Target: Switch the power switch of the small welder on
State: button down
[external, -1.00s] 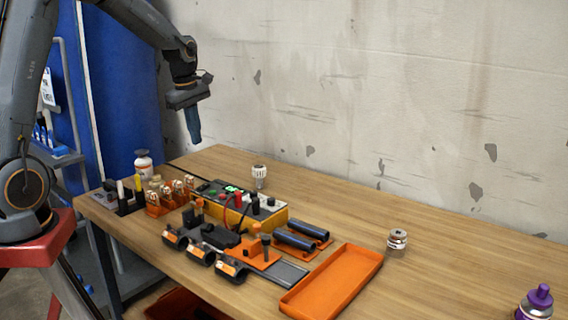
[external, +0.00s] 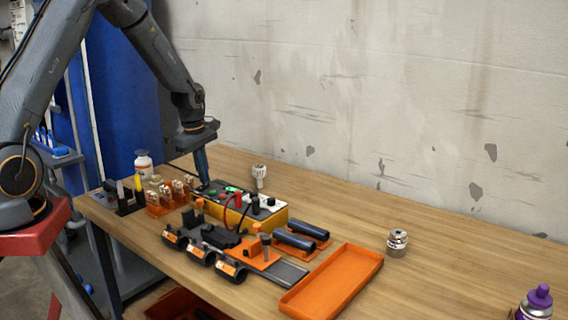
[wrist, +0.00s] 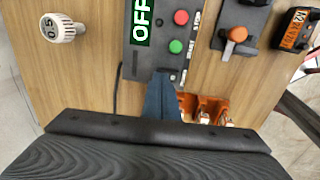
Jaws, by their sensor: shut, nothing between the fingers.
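The small welder (external: 268,217) is a yellow box with a dark top panel, standing near the back of the bench. In the wrist view its grey panel (wrist: 131,66) carries a green display (wrist: 140,22) reading OFF, a red button (wrist: 181,17) and a green button (wrist: 175,46). My gripper (external: 204,181) points down at the left end of the welder, with its blue fingers shut and empty. In the wrist view my fingertips (wrist: 161,77) lie over the panel's near end. I cannot make out the power switch there; the fingers may hide it. Contact cannot be told.
An orange rack of fittings (external: 154,210) stands close left of the welder. A white-capped piece (external: 259,171) stands behind it. The bench's right side is mostly clear.

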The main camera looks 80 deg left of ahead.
aim_at(199, 188)
jog(key=shift+f, duration=0.35)
jog(key=shift+w, duration=0.1)
jog(key=shift+w+a+f+g+h, duration=0.1)
jog(key=shift+a+f+g+h, duration=0.05)
jog(key=shift+f+g+h, duration=0.15)
jog(key=shift+s+d+p, duration=0.55)
jog(key=shift+s+d, duration=0.15)
jog(key=shift+d, duration=0.05)
jog(key=shift+r, duration=0.15)
jog(key=shift+r, duration=0.25)
notch_tip(199, 188, up, 14)
jog(key=shift+s+d+f, duration=0.25)
jog(key=shift+s, duration=0.05)
